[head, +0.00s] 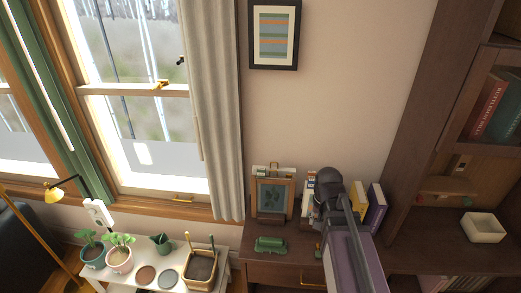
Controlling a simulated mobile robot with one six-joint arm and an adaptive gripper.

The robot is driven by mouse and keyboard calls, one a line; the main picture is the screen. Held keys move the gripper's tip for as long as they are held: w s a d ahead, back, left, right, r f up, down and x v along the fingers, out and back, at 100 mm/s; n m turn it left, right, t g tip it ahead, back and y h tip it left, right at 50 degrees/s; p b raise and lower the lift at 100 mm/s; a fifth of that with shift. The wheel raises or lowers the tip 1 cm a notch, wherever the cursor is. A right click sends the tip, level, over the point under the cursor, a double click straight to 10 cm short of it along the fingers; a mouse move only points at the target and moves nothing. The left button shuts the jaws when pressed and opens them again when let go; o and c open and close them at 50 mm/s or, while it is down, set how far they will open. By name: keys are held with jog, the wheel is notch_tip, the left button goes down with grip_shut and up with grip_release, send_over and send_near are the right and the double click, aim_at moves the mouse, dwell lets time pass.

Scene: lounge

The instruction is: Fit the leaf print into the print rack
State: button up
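The leaf print (273,198), a dark leaf picture in a brown wooden frame, stands nearly upright on the dark wooden desk against the wall. Pale and greenish pieces show just above its top edge. I cannot tell whether they belong to a rack behind it. No print rack can be made out with certainty. My arm reaches in from the lower right and ends in a dark wrist to the right of the print. My gripper's fingers do not show; the wrist and arm hide that area.
A green object (270,244) lies on the desk in front of the print. Books (376,206) stand right of my arm. A low white table (222,256) at left holds potted plants (119,258) and a wooden basket (201,268). A shelf unit (420,150) rises at right.

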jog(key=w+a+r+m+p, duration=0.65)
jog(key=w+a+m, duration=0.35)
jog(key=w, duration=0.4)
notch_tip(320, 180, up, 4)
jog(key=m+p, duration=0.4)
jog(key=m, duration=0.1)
send_over(261, 169)
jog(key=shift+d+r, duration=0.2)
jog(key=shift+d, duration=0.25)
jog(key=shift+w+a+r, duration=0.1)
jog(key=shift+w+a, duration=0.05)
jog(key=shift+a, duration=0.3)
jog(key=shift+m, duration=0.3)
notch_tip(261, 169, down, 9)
jog(key=b, duration=0.9)
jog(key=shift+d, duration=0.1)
